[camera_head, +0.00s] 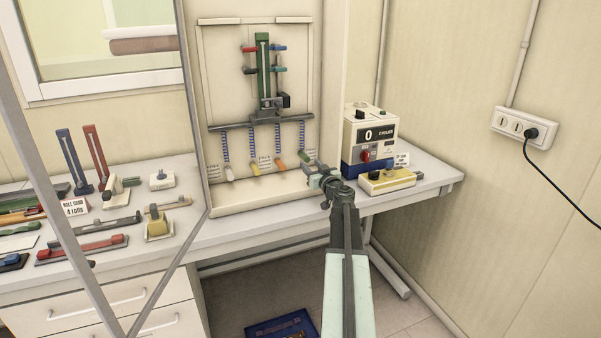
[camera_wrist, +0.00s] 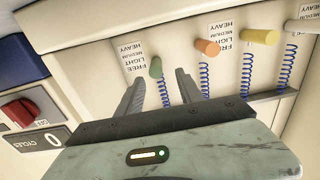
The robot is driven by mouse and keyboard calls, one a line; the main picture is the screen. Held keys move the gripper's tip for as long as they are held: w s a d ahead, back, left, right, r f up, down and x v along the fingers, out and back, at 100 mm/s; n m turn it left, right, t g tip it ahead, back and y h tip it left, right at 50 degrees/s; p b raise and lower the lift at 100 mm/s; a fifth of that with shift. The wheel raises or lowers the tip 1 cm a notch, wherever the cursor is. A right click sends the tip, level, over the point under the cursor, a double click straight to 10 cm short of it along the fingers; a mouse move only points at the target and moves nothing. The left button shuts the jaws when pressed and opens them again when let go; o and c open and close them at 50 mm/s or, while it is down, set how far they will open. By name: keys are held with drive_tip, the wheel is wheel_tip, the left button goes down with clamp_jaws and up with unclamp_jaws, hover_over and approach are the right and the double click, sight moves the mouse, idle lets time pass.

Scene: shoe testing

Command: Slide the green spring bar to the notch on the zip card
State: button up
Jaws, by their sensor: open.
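The green spring bar (camera_wrist: 156,67) is a small green rounded end on a blue coil spring, on the upright white panel. In the wrist view it lies between the tips of my open gripper (camera_wrist: 158,76), one finger on each side; I cannot tell if either touches it. A printed card (camera_wrist: 133,58) with the words free, light, medium and heavy is just left of it. In the head view my gripper (camera_head: 318,174) is at the panel's lower right, partly covering the green bar.
Orange (camera_wrist: 207,47), yellow (camera_wrist: 259,37) and grey (camera_wrist: 302,26) ends on springs sit beside the green one. A cycle counter (camera_head: 370,138) and a yellow device (camera_head: 387,180) stand close right of my gripper. Tools crowd the bench (camera_head: 232,236) left of the panel.

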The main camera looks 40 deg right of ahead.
sight(307, 160)
drive_tip(key=shift+s+d, duration=0.1)
drive_tip(key=shift+w+d, duration=0.25)
drive_tip(key=shift+w, duration=0.2)
drive_tip(key=x, duration=0.6)
drive_tip(key=shift+w+d, duration=0.3)
drive_tip(key=shift+w, duration=0.05)
drive_tip(key=shift+s, duration=0.1)
clamp_jaws()
drive_tip(key=shift+a, duration=0.1)
idle(0.5)
